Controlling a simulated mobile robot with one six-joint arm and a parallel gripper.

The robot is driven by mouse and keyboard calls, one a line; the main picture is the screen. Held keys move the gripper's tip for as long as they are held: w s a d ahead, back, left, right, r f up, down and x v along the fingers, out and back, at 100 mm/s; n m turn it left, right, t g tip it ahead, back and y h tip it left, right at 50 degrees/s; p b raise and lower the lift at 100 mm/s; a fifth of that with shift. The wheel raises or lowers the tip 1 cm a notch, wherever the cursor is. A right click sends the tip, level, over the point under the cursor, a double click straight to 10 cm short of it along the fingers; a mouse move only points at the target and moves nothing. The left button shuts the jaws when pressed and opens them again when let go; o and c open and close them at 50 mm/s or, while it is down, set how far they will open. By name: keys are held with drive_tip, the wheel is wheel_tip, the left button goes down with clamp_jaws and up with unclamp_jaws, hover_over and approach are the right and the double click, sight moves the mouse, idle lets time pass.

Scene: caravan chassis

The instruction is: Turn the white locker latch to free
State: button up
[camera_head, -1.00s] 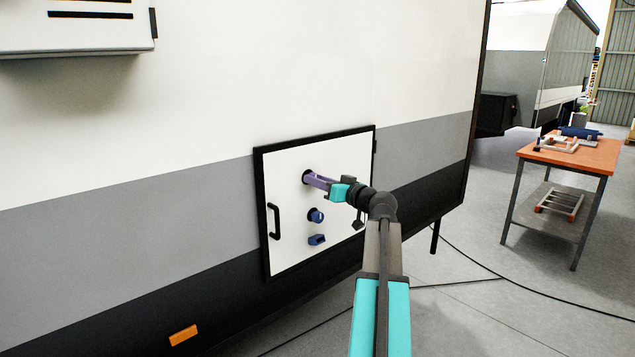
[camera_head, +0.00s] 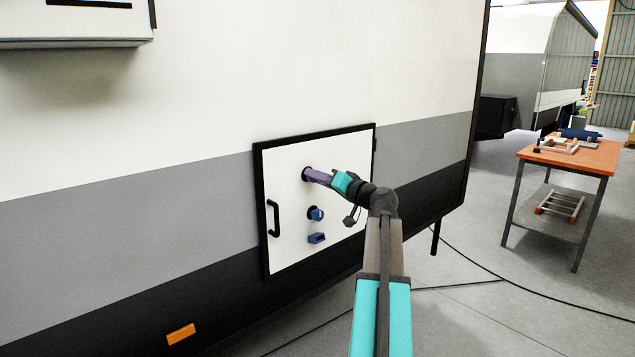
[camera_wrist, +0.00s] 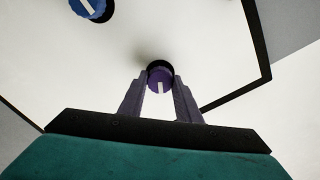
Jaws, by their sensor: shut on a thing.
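The white locker door (camera_head: 290,230) is closed in its black frame, low on the caravan side. A round purple latch knob (camera_wrist: 159,76) with a white mark sits in a black ring on the door. In the wrist view its white mark runs roughly up and down the picture. My gripper (camera_wrist: 160,88) is shut on this knob, one finger on each side. In the head view my gripper (camera_head: 309,175) reaches the upper part of the door from the right, and its fingers mostly hide the knob.
A blue knob (camera_head: 316,213) with a white mark and a blue block-like part (camera_head: 316,238) sit below on the door. A black handle (camera_head: 273,218) is at its left edge. An orange-topped workbench (camera_head: 575,155) stands at the right, with clear floor before it.

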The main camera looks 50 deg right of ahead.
drive_tip(key=shift+m+p, duration=1.6)
drive_tip(key=shift+m, duration=4.6)
drive_tip(key=o, duration=1.1)
drive_tip(key=shift+f, duration=0.1)
drive_tip(key=shift+c, duration=0.2)
drive_tip(key=s+a+b, duration=0.1)
drive_tip(key=s+b, duration=0.2)
drive_tip(key=s, duration=1)
drive_tip(key=shift+s, duration=0.4)
